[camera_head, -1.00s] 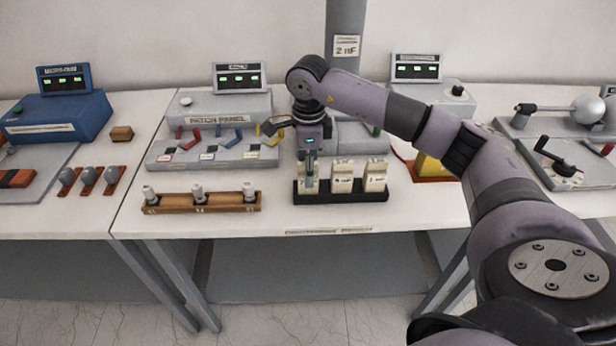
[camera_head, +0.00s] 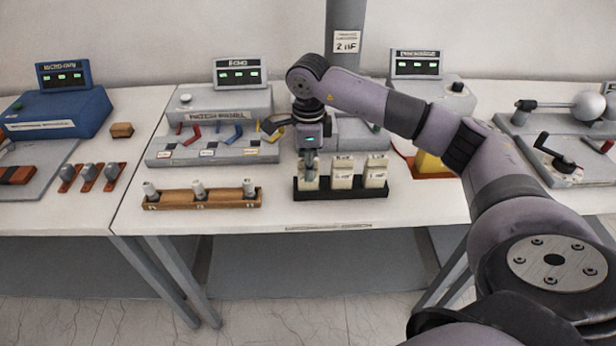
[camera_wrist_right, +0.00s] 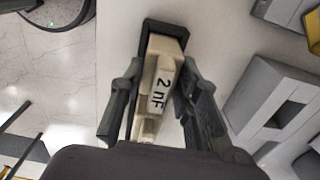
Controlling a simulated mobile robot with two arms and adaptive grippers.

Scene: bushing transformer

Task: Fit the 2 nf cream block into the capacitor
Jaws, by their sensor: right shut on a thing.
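My right gripper (camera_head: 309,168) is shut on the leftmost cream block (camera_head: 308,183) in the black rack (camera_head: 340,195). In the right wrist view this cream block (camera_wrist_right: 160,85) reads "2 nF" and sits between the two fingers (camera_wrist_right: 152,95). Its lower end is still at the dark rack (camera_wrist_right: 170,24); how deep it sits is hidden. Two other cream blocks, a middle one (camera_head: 342,174) and a right one (camera_head: 376,173), stand upright in the rack. A sign (camera_head: 347,41) on the grey column reads "2 nF". A grey unit (camera_head: 360,137) behind the rack is partly hidden by my arm. My left gripper is out of view.
A grey patch panel (camera_head: 215,148) with coloured levers lies behind and left of the rack. A wooden holder (camera_head: 202,199) with three pegs is at front left. A yellow piece (camera_head: 430,165) on an orange base stands to the right. The table front is clear.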

